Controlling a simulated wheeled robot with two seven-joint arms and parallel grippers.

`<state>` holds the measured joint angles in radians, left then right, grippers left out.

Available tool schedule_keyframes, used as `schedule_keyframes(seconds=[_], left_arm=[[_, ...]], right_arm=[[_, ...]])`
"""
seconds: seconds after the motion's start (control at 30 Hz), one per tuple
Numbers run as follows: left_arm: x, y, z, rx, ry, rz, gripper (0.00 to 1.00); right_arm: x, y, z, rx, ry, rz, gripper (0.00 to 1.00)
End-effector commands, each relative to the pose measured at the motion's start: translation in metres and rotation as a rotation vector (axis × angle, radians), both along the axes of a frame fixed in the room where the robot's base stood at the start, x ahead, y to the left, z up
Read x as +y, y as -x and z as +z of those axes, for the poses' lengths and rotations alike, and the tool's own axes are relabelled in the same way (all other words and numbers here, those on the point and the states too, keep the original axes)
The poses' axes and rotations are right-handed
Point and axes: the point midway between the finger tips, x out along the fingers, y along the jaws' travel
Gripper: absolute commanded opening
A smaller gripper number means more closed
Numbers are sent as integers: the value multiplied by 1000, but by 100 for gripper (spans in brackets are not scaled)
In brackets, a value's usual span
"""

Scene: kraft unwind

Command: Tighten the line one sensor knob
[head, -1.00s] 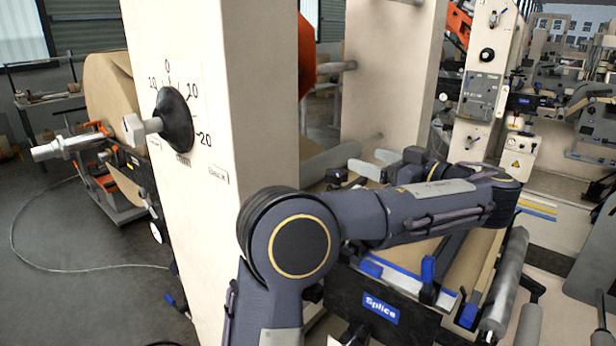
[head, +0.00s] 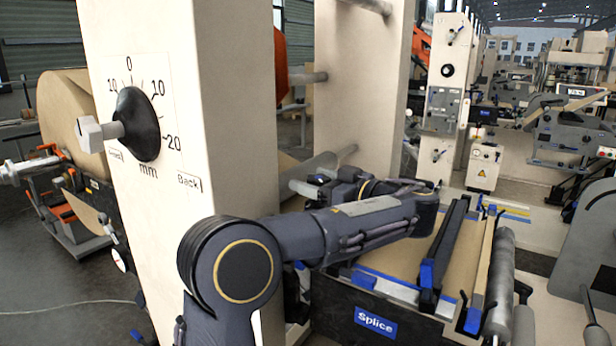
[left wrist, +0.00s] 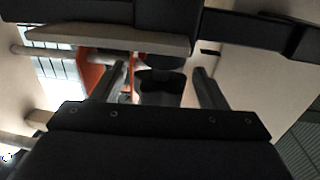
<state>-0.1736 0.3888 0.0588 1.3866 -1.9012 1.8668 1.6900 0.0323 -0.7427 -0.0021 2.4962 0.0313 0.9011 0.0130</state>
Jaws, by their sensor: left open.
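A black dial knob (head: 139,125) with a pale bolt-like handle sits on the cream post, over a scale in mm. I cannot tell whether it is the line one sensor knob; no sensor label is readable. My right gripper is not in view.
The cream post (head: 225,120) stands close at left. A second cream upright (head: 362,80) stands behind. The splice table (head: 375,321) with blue clamps and a roller (head: 502,275) lies below my forearm. A kraft roll (head: 70,110) stands at far left. Floor is open at lower left.

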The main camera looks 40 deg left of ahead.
Motion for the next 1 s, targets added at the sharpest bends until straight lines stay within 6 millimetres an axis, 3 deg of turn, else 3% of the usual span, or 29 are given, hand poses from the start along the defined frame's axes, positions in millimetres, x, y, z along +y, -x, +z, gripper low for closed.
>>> schedule_keyframes(seconds=[0.17, 0.47, 0.8, 1.0], left_arm=[[16, 0, 0, 0, -1, 0, 67], [19, 0, 0, 0, -1, -2, 67], [19, 0, 0, 0, 0, -1, 22], [18, 0, -2, 0, 0, -14, 22]], right_arm=[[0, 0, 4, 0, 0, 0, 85], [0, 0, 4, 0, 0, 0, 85], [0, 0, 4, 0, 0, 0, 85], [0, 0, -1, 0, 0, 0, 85]])
